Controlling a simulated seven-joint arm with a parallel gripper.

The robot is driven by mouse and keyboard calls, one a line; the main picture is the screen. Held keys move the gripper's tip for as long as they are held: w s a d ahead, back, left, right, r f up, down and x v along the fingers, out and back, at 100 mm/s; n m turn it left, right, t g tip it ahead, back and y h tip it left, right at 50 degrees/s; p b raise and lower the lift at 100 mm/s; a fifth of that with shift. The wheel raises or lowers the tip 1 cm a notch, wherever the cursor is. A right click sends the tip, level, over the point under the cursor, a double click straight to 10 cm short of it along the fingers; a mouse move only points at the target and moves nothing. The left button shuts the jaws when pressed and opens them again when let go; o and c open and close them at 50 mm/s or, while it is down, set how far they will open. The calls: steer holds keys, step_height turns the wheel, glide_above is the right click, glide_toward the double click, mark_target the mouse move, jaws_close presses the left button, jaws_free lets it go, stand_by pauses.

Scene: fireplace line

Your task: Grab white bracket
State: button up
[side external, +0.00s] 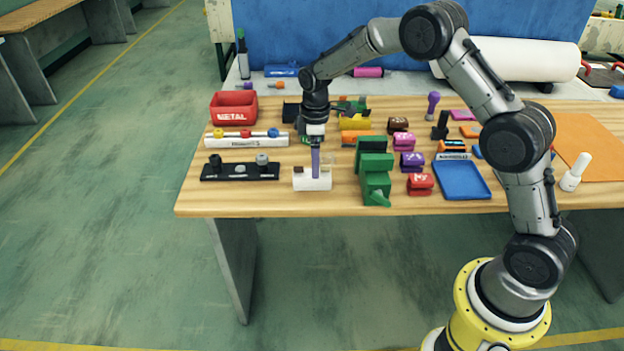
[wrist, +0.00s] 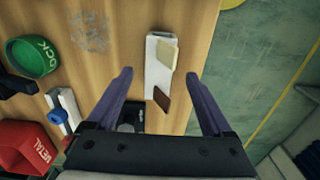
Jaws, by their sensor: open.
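The white bracket (side external: 312,183) lies on the wooden table near its front edge, with a small brown part at its top left. In the wrist view the bracket (wrist: 153,76) appears in the gap between the fingers, with a cream piece and a brown piece on it. My gripper (side external: 315,174) points down over the bracket, its purple fingers partly covering it in the side view. In the wrist view my gripper (wrist: 158,75) is open, with a visible gap on both sides of the bracket. I cannot tell whether the fingertips are level with it.
A green stepped block (side external: 374,174) stands close on the right. A black plate with knobs (side external: 240,172) lies to the left, with a white strip (side external: 235,142) and a red METAL bin (side external: 233,107) behind it. The table's front edge (side external: 300,207) is near.

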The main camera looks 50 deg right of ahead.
steer(key=shift+w+a+f, duration=0.1)
steer(key=shift+w+f, duration=0.05)
steer(key=shift+f, duration=1.25)
steer(key=shift+w+a+f, duration=0.1)
steer(key=shift+w+f, duration=0.05)
steer(key=shift+f, duration=1.25)
steer(key=shift+r, duration=0.1)
jaws_close()
